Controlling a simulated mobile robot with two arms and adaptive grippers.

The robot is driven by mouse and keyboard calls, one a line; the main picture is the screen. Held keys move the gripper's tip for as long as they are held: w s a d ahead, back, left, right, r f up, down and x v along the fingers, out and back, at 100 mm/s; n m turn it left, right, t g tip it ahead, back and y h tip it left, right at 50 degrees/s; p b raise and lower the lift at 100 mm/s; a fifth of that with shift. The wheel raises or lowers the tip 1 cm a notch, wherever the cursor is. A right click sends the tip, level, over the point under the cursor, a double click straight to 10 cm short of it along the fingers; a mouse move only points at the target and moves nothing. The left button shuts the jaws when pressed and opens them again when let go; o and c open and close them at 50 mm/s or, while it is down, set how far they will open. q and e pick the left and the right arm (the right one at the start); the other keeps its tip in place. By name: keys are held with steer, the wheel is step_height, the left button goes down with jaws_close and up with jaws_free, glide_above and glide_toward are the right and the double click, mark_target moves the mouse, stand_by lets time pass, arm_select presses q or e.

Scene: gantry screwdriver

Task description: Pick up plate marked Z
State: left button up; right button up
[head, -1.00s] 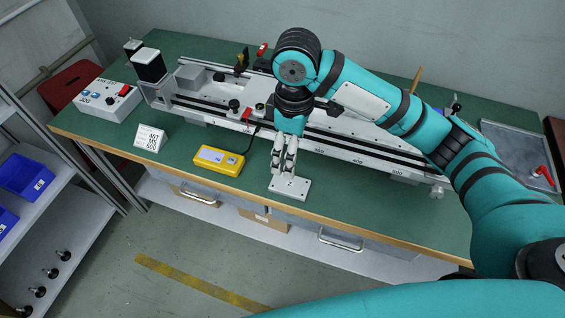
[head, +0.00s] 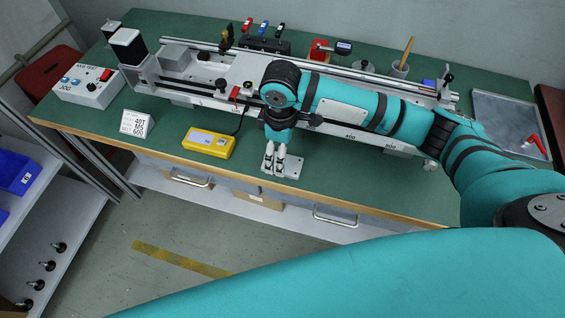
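A small pale plate (head: 294,167) with holes lies on the green bench near its front edge. No Z can be read on it. My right gripper (head: 274,168) comes down over the plate from the arm entering at the right. Its two fingers are close together with a narrow gap, at the left part of the plate. The fingers cover part of it, and whether they grip anything is unclear. My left gripper is out of view.
A yellow meter (head: 209,142) and a white card (head: 137,123) stand left of the plate. A long rail fixture (head: 200,92) runs behind. A control box (head: 90,88) is at the left, a grey tray (head: 505,122) at the right. Blue bins (head: 18,174) sit on a shelf.

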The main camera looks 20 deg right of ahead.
mark_target(294, 164)
steer(key=f, duration=0.4)
steer(key=shift+d, duration=0.25)
steer(key=shift+f, duration=0.4)
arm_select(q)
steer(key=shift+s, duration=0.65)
arm_select(e)
steer(key=c, duration=1.5)
